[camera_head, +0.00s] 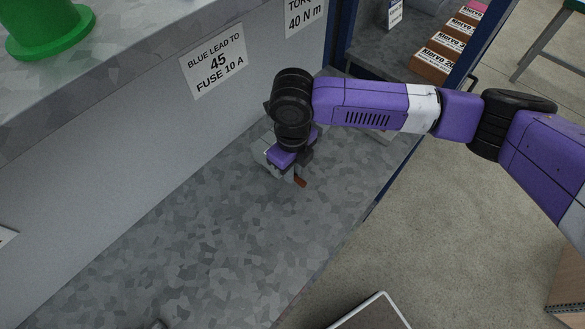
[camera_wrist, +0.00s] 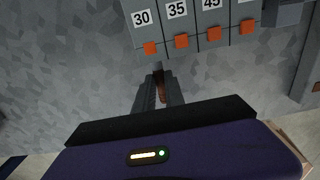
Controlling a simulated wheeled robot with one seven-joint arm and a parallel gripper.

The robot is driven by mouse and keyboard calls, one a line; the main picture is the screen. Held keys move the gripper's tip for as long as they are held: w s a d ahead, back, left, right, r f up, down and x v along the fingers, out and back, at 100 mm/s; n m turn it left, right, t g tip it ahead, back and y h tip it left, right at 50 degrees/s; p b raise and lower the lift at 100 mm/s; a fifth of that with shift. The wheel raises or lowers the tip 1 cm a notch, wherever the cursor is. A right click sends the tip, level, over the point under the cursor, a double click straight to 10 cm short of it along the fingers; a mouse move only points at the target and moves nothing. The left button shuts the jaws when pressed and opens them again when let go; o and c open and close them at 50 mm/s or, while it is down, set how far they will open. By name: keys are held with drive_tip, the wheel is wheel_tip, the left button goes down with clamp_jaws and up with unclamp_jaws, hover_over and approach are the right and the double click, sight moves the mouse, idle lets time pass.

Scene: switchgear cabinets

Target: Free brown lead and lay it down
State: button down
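The brown lead (camera_wrist: 161,86) shows in the wrist view as a short brown strip between the two fingers of my gripper (camera_wrist: 159,88). It lies close against the right finger. Whether both fingers press on it I cannot tell. The terminal block (camera_wrist: 193,45) is just beyond the fingertips, with labels 30, 35, 45 and one cut off, and orange levers below them. In the head view my gripper (camera_head: 289,172) points down at the grey block (camera_head: 266,152) on the speckled surface. A small brown piece (camera_head: 300,182) sticks out beside it. My wrist hides most of the block.
The speckled grey surface (camera_head: 180,240) is clear toward the front left. A wall behind bears a sign (camera_head: 214,62) reading "BLUE LEAD TO 45 FUSE 10 A". A green round object (camera_head: 48,28) stands at upper left. Labelled boxes (camera_head: 440,55) sit at upper right.

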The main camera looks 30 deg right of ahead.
drive_tip(key=c, duration=1.9)
unclamp_jaws()
drive_tip(key=shift+c, duration=0.2)
clamp_jaws()
drive_tip(key=shift+s+d, duration=0.25)
drive_tip(key=shift+s, duration=0.5)
drive_tip(key=shift+s+d+p, duration=0.1)
drive_tip(key=shift+s+d, duration=0.15)
drive_tip(key=shift+s, duration=0.55)
drive_tip(key=shift+s+d+p, duration=0.15)
drive_tip(key=shift+s+d, duration=0.15)
drive_tip(key=shift+s, duration=0.5)
drive_tip(key=shift+s+d+p, duration=0.1)
drive_tip(key=shift+s+d, duration=0.15)
drive_tip(key=shift+s, duration=0.55)
